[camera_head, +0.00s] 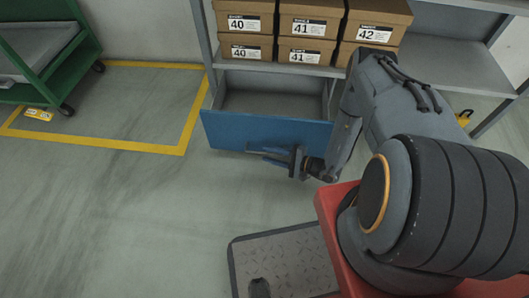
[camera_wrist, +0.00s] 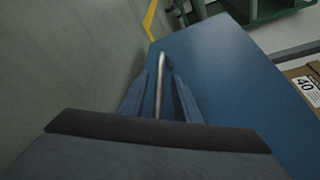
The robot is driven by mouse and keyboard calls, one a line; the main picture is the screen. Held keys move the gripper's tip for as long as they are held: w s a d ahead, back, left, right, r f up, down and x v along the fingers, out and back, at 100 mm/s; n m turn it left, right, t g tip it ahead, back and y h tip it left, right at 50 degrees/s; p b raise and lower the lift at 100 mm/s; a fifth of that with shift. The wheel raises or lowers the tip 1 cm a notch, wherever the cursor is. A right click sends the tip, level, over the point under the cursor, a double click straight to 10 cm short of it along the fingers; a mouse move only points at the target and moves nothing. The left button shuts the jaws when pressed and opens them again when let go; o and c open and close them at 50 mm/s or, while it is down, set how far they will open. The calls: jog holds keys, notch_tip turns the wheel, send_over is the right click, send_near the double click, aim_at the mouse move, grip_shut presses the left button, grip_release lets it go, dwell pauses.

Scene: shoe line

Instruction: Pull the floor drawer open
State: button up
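The floor drawer has a wide blue front (camera_head: 262,130) and sits at the bottom of the shelf rack. It stands out from the rack, and its grey, empty-looking inside shows behind the front. My gripper (camera_head: 258,153) is low in front of the blue front. In the wrist view the blue front (camera_wrist: 225,75) fills the right side, and a metal bar handle (camera_wrist: 161,72) runs between my two fingers (camera_wrist: 160,95). A gap shows on each side of the bar, so the fingers are open around it. The handle is hidden in the head view.
Shoe boxes (camera_head: 307,22) marked 40, 41 and 42 stand on the rack shelf (camera_head: 280,68) above the drawer. A green cart (camera_head: 70,55) stands at the left by yellow floor lines (camera_head: 150,147). The floor left of the drawer is clear.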

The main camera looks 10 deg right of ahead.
jog(key=v, duration=0.4)
jog(key=shift+s+d+r+p, duration=0.1)
jog(key=shift+s+d+p, duration=0.1)
jog(key=shift+p, duration=0.2)
jog(key=s+a+r+n+g+h, duration=0.1)
jog(key=s+a+r+n+g, duration=0.1)
jog(key=a+r+n+g, duration=0.55)
jog(key=s+a+r+n+g+h, duration=0.15)
jog(key=a+r+g, duration=0.55)
jog(key=r, duration=0.8)
jog(key=s+a+r+n+t+h, duration=0.25)
jog(key=s+r+n+h, duration=0.3)
jog(key=s+r, duration=0.55)
jog(key=s+a+r+n+t+h, duration=0.3)
jog(key=s+r+n, duration=0.4)
jog(key=r, duration=0.7)
jog(key=d+r+m+p, duration=0.4)
jog(key=d+r+p, duration=0.7)
jog(key=r+p, duration=0.2)
jog(key=d+r+m+h+p, duration=0.1)
jog(key=d+r+m+p, duration=0.2)
jog(key=d+r+p, duration=0.7)
notch_tip(320, 180, up, 5)
jog(key=p, duration=0.5)
jog(key=shift+d+f+m+h, duration=0.2)
jog(key=shift+d+m+h, duration=0.1)
jog(key=shift+d+m, duration=0.1)
